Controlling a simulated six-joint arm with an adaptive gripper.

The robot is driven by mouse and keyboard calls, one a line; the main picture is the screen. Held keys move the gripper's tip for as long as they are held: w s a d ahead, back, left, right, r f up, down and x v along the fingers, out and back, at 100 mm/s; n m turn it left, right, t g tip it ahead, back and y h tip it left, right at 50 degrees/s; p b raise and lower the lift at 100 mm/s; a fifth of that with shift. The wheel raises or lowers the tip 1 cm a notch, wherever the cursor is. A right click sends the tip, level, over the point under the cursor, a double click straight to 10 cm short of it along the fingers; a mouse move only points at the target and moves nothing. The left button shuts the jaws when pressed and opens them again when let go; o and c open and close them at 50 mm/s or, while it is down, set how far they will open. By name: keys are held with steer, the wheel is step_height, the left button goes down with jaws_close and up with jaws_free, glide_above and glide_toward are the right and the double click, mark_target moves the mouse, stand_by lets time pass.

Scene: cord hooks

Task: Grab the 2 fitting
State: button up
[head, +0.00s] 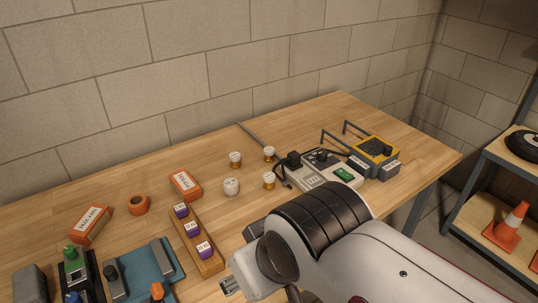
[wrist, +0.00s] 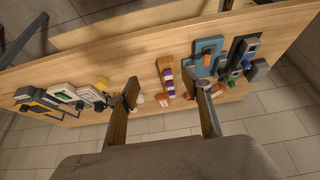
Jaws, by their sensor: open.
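Several small fittings with white tops, some with brass-coloured bases, stand on the table in the head view: one at the back left (head: 235,160), one at the back right (head: 269,154), one at the front right (head: 269,180) and a whiter one at the front left (head: 231,186). Their markings are too small to read, so I cannot tell which is 2. In the wrist view my gripper (wrist: 167,90) is open, its two fingers spread wide with nothing gripped. It is above the table; in the head view my arm hides most of it.
A wooden rack (head: 213,262) with purple labelled blocks stands left of my arm. A grey device (head: 325,171) and a yellow one (head: 374,153) stand right of the fittings.

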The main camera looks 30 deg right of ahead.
steer(key=w+d+r+m, duration=0.1)
steer(key=w+d+r, duration=0.15)
steer(key=w, duration=0.45)
steer(key=w+d+r+m, duration=0.1)
steer(key=w+d+r, duration=0.15)
steer(key=w, duration=0.45)
steer(key=m+h, duration=0.3)
steer(key=m, duration=0.2)
glide_above(268, 150)
steer(key=s+a, duration=0.2)
steer(key=s, duration=0.1)
step_height(268, 150, down, 20)
steer(key=shift+w+d+g, duration=0.15)
steer(key=shift+g, duration=0.15)
steer(key=shift+f, duration=0.1)
steer(key=shift+x, duration=1.15)
